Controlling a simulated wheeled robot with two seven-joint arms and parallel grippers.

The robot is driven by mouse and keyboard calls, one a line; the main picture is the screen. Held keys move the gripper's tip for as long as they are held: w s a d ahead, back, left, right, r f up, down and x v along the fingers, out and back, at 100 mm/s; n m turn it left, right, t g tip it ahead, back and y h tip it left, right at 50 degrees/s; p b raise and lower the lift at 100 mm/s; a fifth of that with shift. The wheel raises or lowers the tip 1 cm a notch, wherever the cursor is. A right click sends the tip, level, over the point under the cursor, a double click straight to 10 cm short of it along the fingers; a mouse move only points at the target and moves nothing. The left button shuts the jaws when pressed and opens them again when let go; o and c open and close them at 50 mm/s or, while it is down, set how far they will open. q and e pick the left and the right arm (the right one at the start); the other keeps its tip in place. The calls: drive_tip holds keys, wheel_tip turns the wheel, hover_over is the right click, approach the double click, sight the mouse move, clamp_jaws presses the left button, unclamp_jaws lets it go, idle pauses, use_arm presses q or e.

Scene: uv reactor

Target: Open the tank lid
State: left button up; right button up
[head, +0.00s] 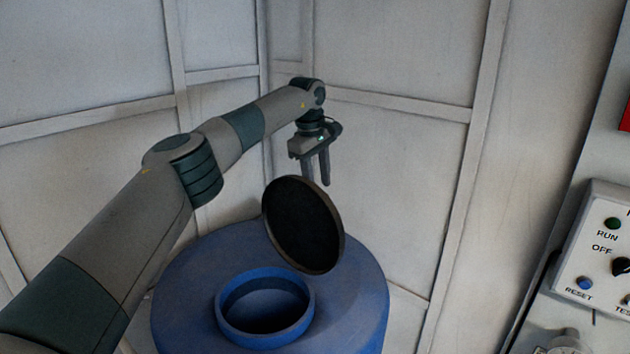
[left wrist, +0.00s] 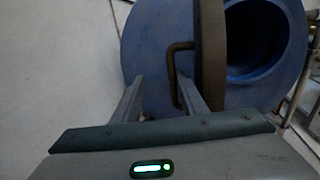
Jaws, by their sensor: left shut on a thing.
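The blue tank (head: 185,295) stands at the bottom centre of the head view, with its raised round neck (head: 225,318) open. The round dark lid (head: 303,225) is tilted up steeply at the neck's back right, its dark underside facing me. My left gripper (head: 318,182) is behind the lid's upper edge, fingers pointing down. In the left wrist view the lid (left wrist: 210,60) appears edge-on, with a bent bar handle (left wrist: 173,68) on its outer face. The left gripper (left wrist: 160,85) is shut on this handle. The handle is hidden in the head view. My right gripper is not visible.
Pale panelled walls (head: 395,60) stand close behind the tank. A control box (head: 605,255) with RUN, OFF and RESET markings is at the right. Floor room around the tank looks narrow.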

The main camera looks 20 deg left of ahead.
use_arm(q)
drive_tip(key=shift+w+d+f, duration=0.15)
drive_tip(key=shift+d+f, duration=0.25)
drive_tip(key=shift+f, duration=0.15)
drive_tip(key=shift+w+r+b, duration=0.15)
drive_tip(key=shift+r+b, duration=0.35)
drive_tip(key=shift+b, duration=0.15)
drive_tip(key=r, duration=0.1)
drive_tip(key=r+b, duration=0.1)
drive_tip(key=r, duration=0.1)
drive_tip(key=w+r+b, duration=0.1)
drive_tip(key=r, duration=0.1)
drive_tip(key=shift+a+r, duration=0.1)
drive_tip(key=shift+a, duration=0.25)
drive_tip(key=s+r, duration=0.2)
drive_tip(key=r, duration=0.1)
drive_tip(key=r+b, duration=0.1)
drive_tip(key=shift+s+r, duration=0.3)
drive_tip(key=shift+s, duration=0.1)
wheel_tip(320, 180, up, 7)
drive_tip(key=s+a, duration=0.1)
drive_tip(key=s, duration=0.1)
drive_tip(key=shift+a, duration=0.15)
drive_tip(key=shift+s+r, duration=0.15)
